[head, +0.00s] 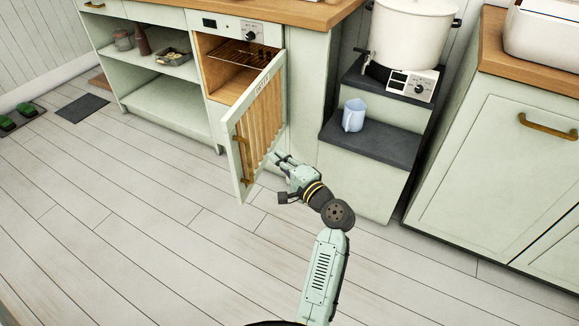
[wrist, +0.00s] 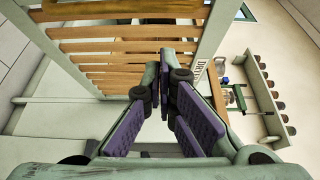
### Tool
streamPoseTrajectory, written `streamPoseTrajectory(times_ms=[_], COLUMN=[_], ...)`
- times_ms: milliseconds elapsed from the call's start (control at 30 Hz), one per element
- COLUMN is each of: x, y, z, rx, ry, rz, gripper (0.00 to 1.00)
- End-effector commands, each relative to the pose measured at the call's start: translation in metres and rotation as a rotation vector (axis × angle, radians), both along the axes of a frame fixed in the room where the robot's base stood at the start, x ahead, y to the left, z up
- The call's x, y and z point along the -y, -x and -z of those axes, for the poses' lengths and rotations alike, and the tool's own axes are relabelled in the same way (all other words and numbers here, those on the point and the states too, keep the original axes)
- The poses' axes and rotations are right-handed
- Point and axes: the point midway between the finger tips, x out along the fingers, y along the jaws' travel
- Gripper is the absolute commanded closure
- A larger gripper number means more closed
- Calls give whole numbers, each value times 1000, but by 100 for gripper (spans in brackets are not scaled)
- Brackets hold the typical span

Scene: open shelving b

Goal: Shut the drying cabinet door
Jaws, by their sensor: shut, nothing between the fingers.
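The drying cabinet (head: 237,55) stands in the middle of the counter run, with a control panel on top and a wire rack inside. Its door (head: 240,178) is pale green with wooden slats and a brass handle (head: 246,160). The door stands wide open, swung out into the room, hinged on its right. My gripper (head: 275,158) is shut and empty at the right side of the door, near its lower free part. In the wrist view, the slatted door (wrist: 130,45) fills the upper left, and the shut fingertips (wrist: 163,65) are close to its frame; I cannot tell whether they touch.
Open shelves (head: 165,95) with jars and a tray stand left of the cabinet. The plank floor (head: 150,240) in front is clear.

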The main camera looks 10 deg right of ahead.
Motion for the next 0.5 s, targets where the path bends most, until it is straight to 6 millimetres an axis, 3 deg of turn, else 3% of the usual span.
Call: streamPoseTrajectory(times_ms=[33,233,500], x=[-6,-34,-43], y=[-9,-15,-18], z=[-2,-2,0], rx=[0,0,1], ry=[0,0,1], rz=[-3,-2,1], gripper=[100,100,100])
